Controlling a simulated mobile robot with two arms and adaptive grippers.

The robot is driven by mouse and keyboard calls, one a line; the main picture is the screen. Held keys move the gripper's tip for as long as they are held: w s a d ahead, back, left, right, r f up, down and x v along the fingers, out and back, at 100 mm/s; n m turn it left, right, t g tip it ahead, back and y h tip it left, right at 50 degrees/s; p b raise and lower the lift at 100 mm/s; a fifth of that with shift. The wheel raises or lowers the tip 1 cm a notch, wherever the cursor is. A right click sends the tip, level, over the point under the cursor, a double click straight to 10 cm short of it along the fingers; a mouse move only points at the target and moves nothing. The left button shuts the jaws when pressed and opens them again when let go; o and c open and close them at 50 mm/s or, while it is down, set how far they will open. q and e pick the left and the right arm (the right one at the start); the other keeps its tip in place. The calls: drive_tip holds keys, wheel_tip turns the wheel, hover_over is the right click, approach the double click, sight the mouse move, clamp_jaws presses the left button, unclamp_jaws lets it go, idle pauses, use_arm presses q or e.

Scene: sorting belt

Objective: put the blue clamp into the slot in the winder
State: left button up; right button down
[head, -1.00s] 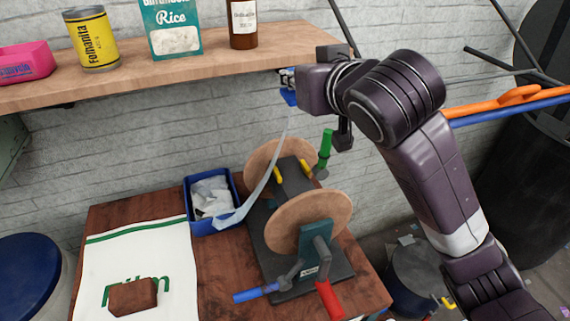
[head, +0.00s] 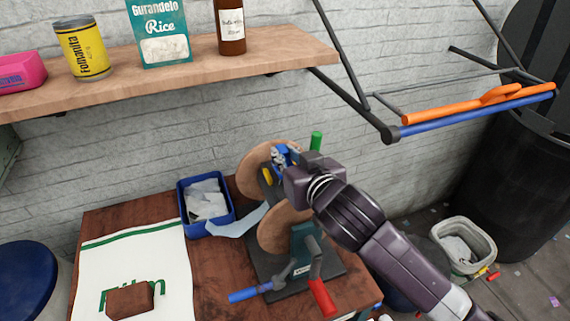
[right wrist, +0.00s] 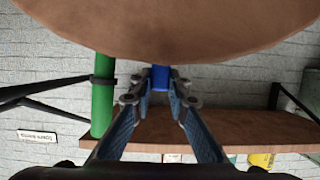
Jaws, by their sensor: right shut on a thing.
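The blue clamp (right wrist: 160,78) is held between the fingertips of my right gripper (head: 281,157). In the head view the gripper is at the winder, by the upper part of its two round wooden discs (head: 277,233). In the right wrist view one disc (right wrist: 170,30) fills the top, and the clamp is close to its edge; I cannot tell whether they touch. The slot is hidden. A pale strip (head: 238,222) runs from the blue bin (head: 219,226) towards the winder and passes behind the front disc. My left gripper is not in view.
The winder has green (head: 316,140), blue (head: 243,295) and red (head: 322,298) handles around it. A wooden shelf (head: 190,72) with a can, a rice box and a bottle is above. A white cloth (head: 135,255) with a brown block (head: 130,300) lies left.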

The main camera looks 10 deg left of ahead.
wheel_tip(320, 180, down, 3)
drive_tip(key=shift+r, duration=0.1)
drive_tip(key=shift+f, duration=0.2)
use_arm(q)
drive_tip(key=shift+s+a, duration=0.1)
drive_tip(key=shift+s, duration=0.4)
use_arm(e)
drive_tip(key=shift+f, duration=0.15)
drive_tip(key=c, duration=1.8)
unclamp_jaws()
drive_tip(key=shift+c, duration=0.2)
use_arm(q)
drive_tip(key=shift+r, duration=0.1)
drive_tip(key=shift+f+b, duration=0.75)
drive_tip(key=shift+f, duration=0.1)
use_arm(e)
drive_tip(key=v, duration=1.2)
drive_tip(key=shift+r, duration=0.25)
